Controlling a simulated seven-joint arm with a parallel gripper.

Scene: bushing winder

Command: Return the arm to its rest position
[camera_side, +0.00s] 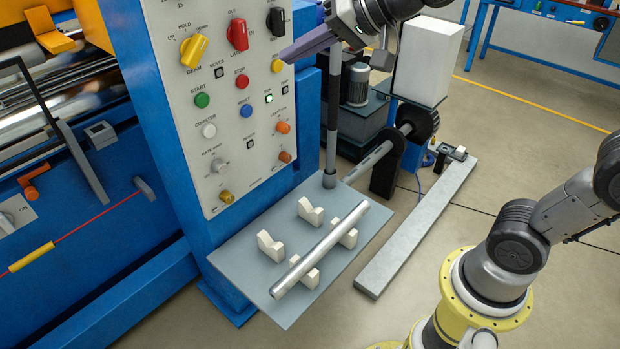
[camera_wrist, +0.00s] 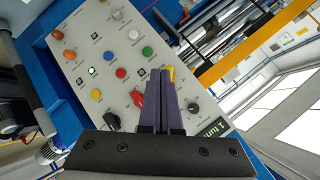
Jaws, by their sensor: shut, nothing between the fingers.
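My gripper (camera_side: 284,60) is at the top of the side view, in front of the upper right of the control panel (camera_side: 212,112). Its purple fingers are shut together and empty, pointing left and slightly down. In the wrist view the closed fingers (camera_wrist: 160,72) point at the panel and overlap the area by the red knob (camera_wrist: 137,97) and yellow knob (camera_wrist: 169,73). I cannot tell the exact gap to the panel; no contact is clear.
Below the panel, a grey shelf (camera_side: 250,284) holds a silver rod (camera_side: 325,244) on cream V-blocks, with an empty pair beside it. A dark vertical post (camera_side: 333,130) stands near my gripper. A white box (camera_side: 425,60) is at right. Open floor (camera_side: 530,150) lies beyond.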

